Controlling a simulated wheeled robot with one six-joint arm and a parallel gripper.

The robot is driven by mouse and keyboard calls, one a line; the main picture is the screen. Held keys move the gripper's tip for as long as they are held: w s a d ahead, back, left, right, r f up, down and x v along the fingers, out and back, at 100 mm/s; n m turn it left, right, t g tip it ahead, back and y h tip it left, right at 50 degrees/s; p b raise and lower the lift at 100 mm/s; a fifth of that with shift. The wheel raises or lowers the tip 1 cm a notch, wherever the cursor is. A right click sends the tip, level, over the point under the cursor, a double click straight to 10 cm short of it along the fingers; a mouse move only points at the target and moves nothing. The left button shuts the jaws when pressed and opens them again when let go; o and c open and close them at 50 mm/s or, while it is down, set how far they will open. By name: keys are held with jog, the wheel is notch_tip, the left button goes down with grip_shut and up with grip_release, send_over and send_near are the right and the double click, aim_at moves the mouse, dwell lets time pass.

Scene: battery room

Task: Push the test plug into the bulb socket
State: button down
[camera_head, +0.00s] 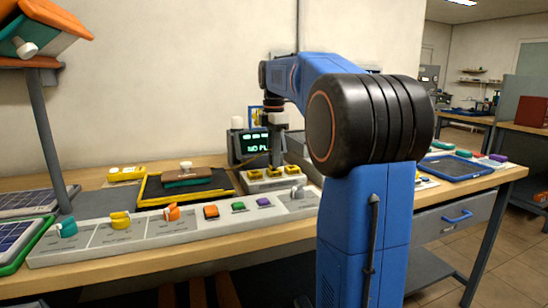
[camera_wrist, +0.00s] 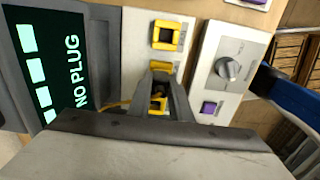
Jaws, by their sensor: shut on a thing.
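My gripper (camera_head: 279,152) points down just above a light grey socket block (camera_head: 262,186) with yellow-framed sockets on its top. In the wrist view my gripper (camera_wrist: 159,98) is shut on a small yellow piece, the test plug (camera_wrist: 158,104), with a thin yellow cord running off to the left. One yellow square socket (camera_wrist: 167,35) is clear above the fingers, and another shows partly behind the fingertips. The labels are too small to read, so I cannot tell which is the bulb socket. The plug's tip is hidden, and its contact with a socket cannot be told.
A dark display (camera_wrist: 62,70) beside the block reads "NO PLUG". A grey panel with a knob (camera_wrist: 228,68) and purple button (camera_wrist: 208,107) stands on the block's other side. A yellow-edged black tray (camera_head: 212,194) and a long control strip (camera_head: 150,236) occupy the bench.

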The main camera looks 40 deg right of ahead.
jog(key=shift+f, duration=0.5)
jog(key=c, duration=1.9)
grip_release()
jog(key=shift+r, duration=5.5)
jog(key=shift+s, duration=0.1)
